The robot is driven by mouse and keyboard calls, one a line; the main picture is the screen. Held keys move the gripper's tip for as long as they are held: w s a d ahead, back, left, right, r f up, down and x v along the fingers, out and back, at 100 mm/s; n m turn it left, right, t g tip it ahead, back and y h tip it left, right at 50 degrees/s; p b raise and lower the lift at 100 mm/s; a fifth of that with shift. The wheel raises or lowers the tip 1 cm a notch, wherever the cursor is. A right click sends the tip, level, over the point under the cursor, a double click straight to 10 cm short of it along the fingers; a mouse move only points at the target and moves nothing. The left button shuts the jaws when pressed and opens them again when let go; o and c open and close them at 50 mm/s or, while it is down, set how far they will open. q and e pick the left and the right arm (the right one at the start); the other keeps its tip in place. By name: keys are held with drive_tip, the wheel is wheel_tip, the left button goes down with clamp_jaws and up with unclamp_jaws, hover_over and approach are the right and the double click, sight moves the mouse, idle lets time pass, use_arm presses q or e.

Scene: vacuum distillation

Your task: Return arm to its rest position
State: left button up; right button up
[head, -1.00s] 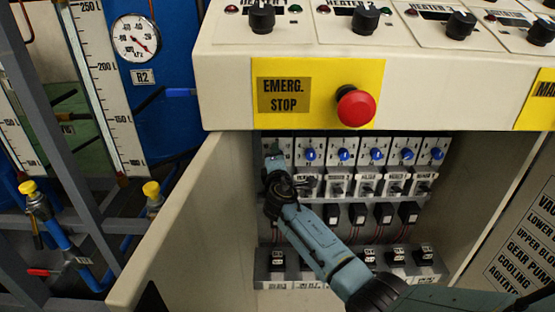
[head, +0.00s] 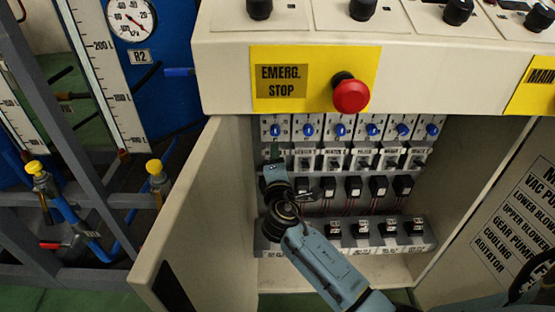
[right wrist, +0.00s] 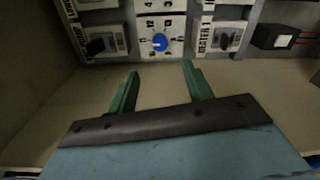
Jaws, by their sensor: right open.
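My right arm reaches from the lower right into the open cabinet in the head view. Its gripper (head: 274,155) is in front of the left end of the switch rows, partly hidden by my own wrist. In the right wrist view the two green fingers of the right gripper (right wrist: 160,85) are spread apart with nothing between them. A blue dial (right wrist: 160,42) on a white plate lies beyond the fingertips, apart from them. My left gripper is not in view.
The cabinet door (head: 200,215) stands open on the left. The console with the red emergency stop button (head: 350,94) overhangs the opening. Blue knobs (head: 340,130), switches and black breakers (head: 378,186) fill the cabinet back. Pipes with yellow-capped valves (head: 154,167) stand left.

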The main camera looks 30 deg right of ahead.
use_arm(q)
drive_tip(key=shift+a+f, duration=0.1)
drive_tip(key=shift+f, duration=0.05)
use_arm(e)
drive_tip(key=shift+s+a, duration=0.15)
drive_tip(key=shift+s, duration=0.15)
